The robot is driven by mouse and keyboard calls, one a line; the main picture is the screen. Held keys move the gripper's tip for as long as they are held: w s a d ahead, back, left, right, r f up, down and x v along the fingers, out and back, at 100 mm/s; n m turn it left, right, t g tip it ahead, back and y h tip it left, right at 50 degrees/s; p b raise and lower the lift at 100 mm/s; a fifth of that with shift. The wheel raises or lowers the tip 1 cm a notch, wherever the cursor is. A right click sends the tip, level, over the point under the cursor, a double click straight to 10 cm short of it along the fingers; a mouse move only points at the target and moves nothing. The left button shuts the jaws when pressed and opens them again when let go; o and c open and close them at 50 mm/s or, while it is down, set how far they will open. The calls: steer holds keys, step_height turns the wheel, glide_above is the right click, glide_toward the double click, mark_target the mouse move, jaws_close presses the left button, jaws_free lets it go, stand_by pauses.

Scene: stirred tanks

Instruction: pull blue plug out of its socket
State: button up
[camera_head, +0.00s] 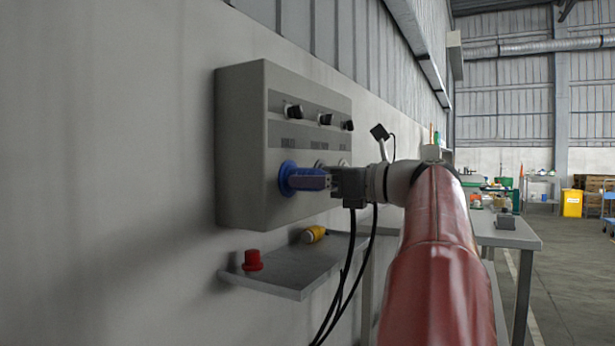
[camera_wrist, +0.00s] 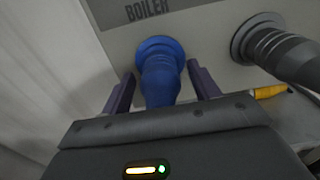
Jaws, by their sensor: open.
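The blue plug (camera_wrist: 160,82) sits in its round blue socket (camera_wrist: 158,46) below the label BOILER in the wrist view. In the head view the blue socket (camera_head: 287,178) is on the front of a grey wall box. My gripper (camera_wrist: 162,85) is open, with one dark finger on each side of the blue plug. A small gap shows between the plug and each finger. In the head view my gripper (camera_head: 308,180) reaches the box from the right, its fingers overlapping the plug, which is mostly hidden there.
The grey box (camera_head: 240,150) has black knobs (camera_head: 325,119) above the sockets. A dark grey plug (camera_wrist: 285,52) sits right of the blue one. Below, a shelf (camera_head: 290,270) holds a red plug (camera_head: 252,260) and a yellow plug (camera_head: 313,234). A table (camera_head: 510,233) stands at right.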

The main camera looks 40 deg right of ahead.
steer(key=shift+w+a, duration=0.2)
steer(key=shift+w, duration=0.3)
steer(key=shift+p, duration=0.65)
stand_by(0.9)
steer(key=c, duration=1.3)
steer(key=shift+p+v, duration=0.45)
steer(key=shift+v, duration=2.55)
